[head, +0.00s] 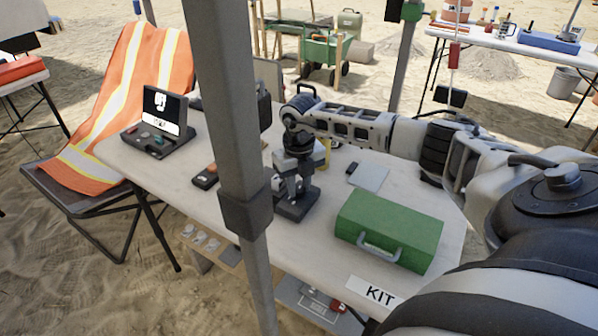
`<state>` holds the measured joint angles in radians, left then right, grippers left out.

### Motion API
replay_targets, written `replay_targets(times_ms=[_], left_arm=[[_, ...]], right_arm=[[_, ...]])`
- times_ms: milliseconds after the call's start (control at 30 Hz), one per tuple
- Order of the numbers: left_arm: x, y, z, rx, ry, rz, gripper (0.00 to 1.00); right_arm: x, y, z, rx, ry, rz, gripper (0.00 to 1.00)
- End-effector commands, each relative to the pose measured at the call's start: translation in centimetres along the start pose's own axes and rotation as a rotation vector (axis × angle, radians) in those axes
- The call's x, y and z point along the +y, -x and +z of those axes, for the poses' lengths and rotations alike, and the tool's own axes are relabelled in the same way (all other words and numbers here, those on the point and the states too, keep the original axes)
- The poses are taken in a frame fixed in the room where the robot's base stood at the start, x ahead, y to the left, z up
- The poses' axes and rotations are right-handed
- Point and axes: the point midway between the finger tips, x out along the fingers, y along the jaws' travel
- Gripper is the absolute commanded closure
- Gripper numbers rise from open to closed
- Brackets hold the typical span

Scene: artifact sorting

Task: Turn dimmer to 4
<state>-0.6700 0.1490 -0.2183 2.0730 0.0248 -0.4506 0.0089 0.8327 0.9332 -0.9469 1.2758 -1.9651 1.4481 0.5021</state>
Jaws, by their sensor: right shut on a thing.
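My right arm reaches in from the right over the white table (330,215). Its gripper (291,190) points down and is shut at the top of a small dark box (297,208) near the table's middle. The box looks like the dimmer, and its knob is hidden between the fingers. No dial number can be read from here. My left gripper is not in view.
A grey post (236,120) stands close in front, left of the gripper. A green case (390,228) lies right of it, near a KIT label (373,291). A console with a lit screen (165,112) stands at the table's left. A vest (130,100) drapes a chair.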

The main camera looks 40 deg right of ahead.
Motion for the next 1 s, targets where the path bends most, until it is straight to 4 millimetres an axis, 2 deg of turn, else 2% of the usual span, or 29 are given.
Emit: replay_targets(times_ms=[400,1000], left_arm=[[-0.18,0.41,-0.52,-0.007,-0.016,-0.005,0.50],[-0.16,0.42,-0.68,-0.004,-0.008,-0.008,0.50]], right_arm=[[-0.01,0.21,0.08,-0.002,-0.280,0.001,0.98],[-0.03,0.10,0.10,-0.003,-0.367,0.001,0.98]])
